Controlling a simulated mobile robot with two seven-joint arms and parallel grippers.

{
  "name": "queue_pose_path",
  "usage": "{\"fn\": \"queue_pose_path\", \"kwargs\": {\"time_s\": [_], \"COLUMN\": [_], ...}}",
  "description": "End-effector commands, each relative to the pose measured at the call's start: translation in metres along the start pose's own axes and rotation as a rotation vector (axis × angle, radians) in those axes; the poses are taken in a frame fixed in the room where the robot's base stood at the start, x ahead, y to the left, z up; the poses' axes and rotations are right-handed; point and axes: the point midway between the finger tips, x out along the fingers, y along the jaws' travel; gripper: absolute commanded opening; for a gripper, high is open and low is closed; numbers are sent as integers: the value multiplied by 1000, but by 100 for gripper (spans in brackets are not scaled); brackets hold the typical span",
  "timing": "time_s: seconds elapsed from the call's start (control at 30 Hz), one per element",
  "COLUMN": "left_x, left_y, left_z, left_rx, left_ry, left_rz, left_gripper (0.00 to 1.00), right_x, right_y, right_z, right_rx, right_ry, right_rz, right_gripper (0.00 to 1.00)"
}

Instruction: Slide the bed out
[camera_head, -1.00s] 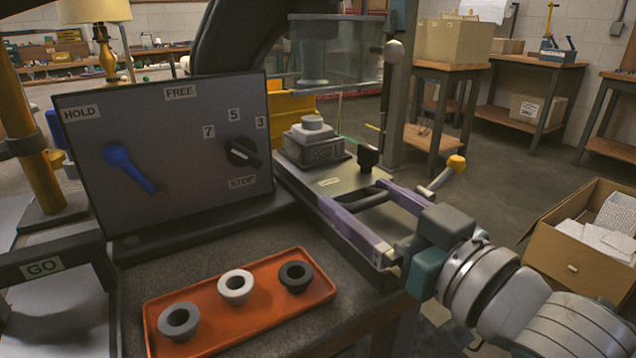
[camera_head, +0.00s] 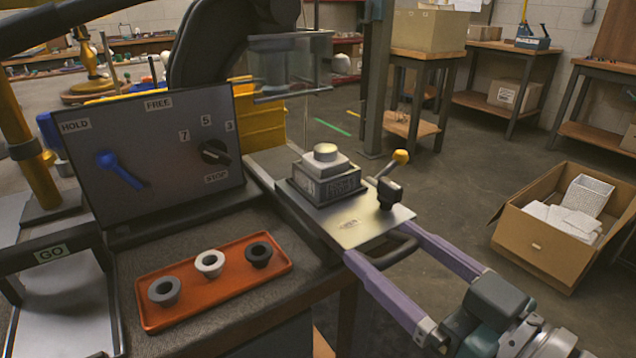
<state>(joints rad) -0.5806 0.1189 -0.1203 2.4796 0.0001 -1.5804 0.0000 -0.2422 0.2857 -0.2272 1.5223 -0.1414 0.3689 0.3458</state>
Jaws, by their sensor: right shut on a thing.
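The bed (camera_head: 372,229) is a flat grey metal plate at the right side of the machine. It sticks out past the bench edge toward the lower right. A dark stepped block with a pale round knob (camera_head: 326,172) sits on it. A dark loop handle (camera_head: 408,246) is at the bed's near end. My right gripper (camera_head: 385,245), with long purple fingers, is shut on this handle from the lower right. The exact contact at the fingertips is partly hidden. My left gripper is not in view.
A panel (camera_head: 150,190) with a blue lever and black dial stands left of the bed. An orange tray (camera_head: 215,288) with three rings lies on the bench. An open carton (camera_head: 545,250) is on the floor right.

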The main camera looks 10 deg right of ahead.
Motion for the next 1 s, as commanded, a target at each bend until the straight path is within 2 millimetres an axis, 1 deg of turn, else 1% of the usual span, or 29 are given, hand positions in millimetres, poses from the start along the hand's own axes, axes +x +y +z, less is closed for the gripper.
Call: {"fn": "queue_pose_path", "kwargs": {"time_s": [0.03,0.23,0.4,0.67,0.7,0.8,1.0], "left_x": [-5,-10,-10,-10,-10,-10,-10], "left_y": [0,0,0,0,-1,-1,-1], "left_z": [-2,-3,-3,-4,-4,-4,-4], "left_rx": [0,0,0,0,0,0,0], "left_ry": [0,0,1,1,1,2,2], "left_rz": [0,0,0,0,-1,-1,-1], "left_gripper": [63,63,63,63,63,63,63], "right_x": [-6,-22,-26,-26,-26,-26,-26], "right_y": [-2,-3,-2,-2,-2,-2,-1], "right_z": [-4,-3,-2,-2,-2,-2,-1], "right_rx": [2,2,3,3,3,3,2], "right_ry": [4,6,7,8,8,7,4], "right_rz": [-5,-6,-6,-6,-6,-5,-3], "right_gripper": [0,0,0,0,90,100,100]}}
